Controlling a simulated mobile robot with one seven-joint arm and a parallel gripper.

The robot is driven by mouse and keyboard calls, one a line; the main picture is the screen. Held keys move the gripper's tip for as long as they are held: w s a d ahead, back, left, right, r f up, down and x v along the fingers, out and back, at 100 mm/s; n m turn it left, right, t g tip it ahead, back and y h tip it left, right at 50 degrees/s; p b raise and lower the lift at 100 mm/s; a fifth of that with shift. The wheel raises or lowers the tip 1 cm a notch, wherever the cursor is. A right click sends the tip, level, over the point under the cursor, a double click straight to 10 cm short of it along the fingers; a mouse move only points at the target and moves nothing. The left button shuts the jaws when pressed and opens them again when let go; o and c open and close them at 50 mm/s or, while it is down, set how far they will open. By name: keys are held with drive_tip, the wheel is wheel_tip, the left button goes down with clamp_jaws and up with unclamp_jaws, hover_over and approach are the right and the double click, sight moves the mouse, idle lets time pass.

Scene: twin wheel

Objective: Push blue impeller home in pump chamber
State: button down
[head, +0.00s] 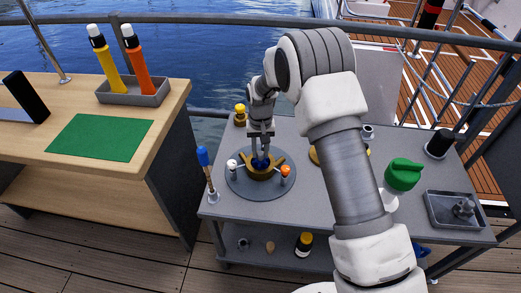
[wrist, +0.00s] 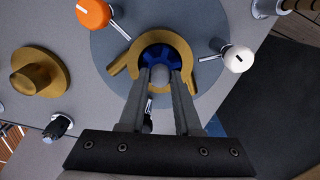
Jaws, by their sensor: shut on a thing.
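The blue impeller (wrist: 158,55) sits at the mouth of the brass pump chamber (wrist: 119,85), inside its ring. In the head view the impeller (head: 261,163) is a small blue patch in the brass chamber (head: 262,174). My gripper (wrist: 160,77) points down over the chamber with its fingers shut on the grey hub of the impeller. In the head view my gripper (head: 260,152) stands over the chamber on the round grey plate (head: 245,188). The fingers hide part of the impeller, and I cannot tell how deep it sits.
An orange-capped knob (wrist: 93,13) and a white-capped knob (wrist: 237,59) stand beside the chamber. A brass hat-shaped part (wrist: 38,75) lies to one side. A green-capped bottle (head: 403,175), grey tray (head: 456,211) and blue-tipped tool (head: 205,170) share the table.

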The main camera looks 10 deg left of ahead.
sight(261, 153)
drive_tip(key=shift+f+b, duration=0.45)
drive_tip(key=shift+f, duration=0.35)
drive_tip(key=c, duration=0.5)
unclamp_jaws()
drive_tip(key=shift+r, duration=0.1)
wheel_tip(261, 153, up, 17)
drive_tip(key=p, duration=0.3)
drive_tip(key=shift+r, duration=0.1)
